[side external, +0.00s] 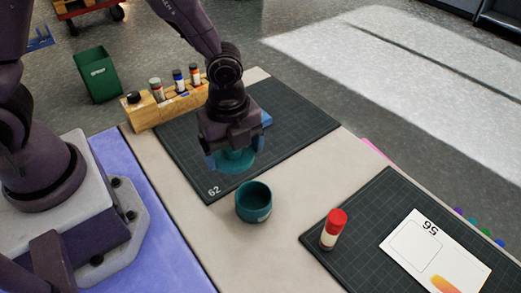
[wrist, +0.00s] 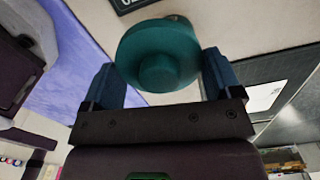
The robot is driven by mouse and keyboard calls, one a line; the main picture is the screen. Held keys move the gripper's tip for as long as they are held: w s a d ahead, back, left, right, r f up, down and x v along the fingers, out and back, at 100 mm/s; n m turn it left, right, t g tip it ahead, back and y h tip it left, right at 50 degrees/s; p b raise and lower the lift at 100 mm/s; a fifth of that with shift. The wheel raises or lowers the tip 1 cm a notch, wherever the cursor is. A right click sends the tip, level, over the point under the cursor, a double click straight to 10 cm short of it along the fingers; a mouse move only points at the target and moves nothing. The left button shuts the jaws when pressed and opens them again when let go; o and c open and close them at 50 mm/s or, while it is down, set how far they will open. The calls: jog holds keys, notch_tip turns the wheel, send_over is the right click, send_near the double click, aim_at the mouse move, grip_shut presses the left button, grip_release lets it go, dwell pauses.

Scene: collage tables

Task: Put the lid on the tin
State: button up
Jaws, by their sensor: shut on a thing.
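A teal round lid (side external: 236,162) is held by my gripper (side external: 233,150), with blue fingers on either side of it. In the wrist view the lid (wrist: 158,38) sits between the fingertips of my gripper (wrist: 160,68), its round knob facing the camera. The open teal tin (side external: 253,203) stands upright on the beige table strip, in front of and slightly right of the lid in the side view. The lid is above and apart from the tin. In the wrist view the lid hides most of what lies behind it; a small edge behind its top may be the tin.
A dark cutting mat (side external: 300,120) lies under my gripper, with a wooden rack (side external: 147,115) of small bottles at its back left. A red-capped bottle (side external: 333,229) and a white card (side external: 425,262) rest on the right mat (side external: 385,205). A green bin (side external: 97,75) stands behind.

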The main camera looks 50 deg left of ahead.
jog(key=shift+s+r, duration=0.2)
jog(key=shift+s, duration=0.15)
jog(key=shift+n, duration=0.5)
jog(key=shift+w+d+f, duration=0.25)
jog(key=shift+d+f, duration=0.6)
jog(key=shift+f, duration=0.35)
jog(key=shift+w+d+f, duration=0.3)
jog(key=shift+d+f, duration=0.5)
jog(key=shift+f, duration=0.4)
jog(key=shift+w+d+f, duration=0.25)
jog(key=shift+d+f, duration=0.6)
jog(key=shift+f, duration=0.35)
jog(key=shift+f, duration=0.15)
jog(key=o, duration=0.7)
jog(key=shift+r, duration=3.5)
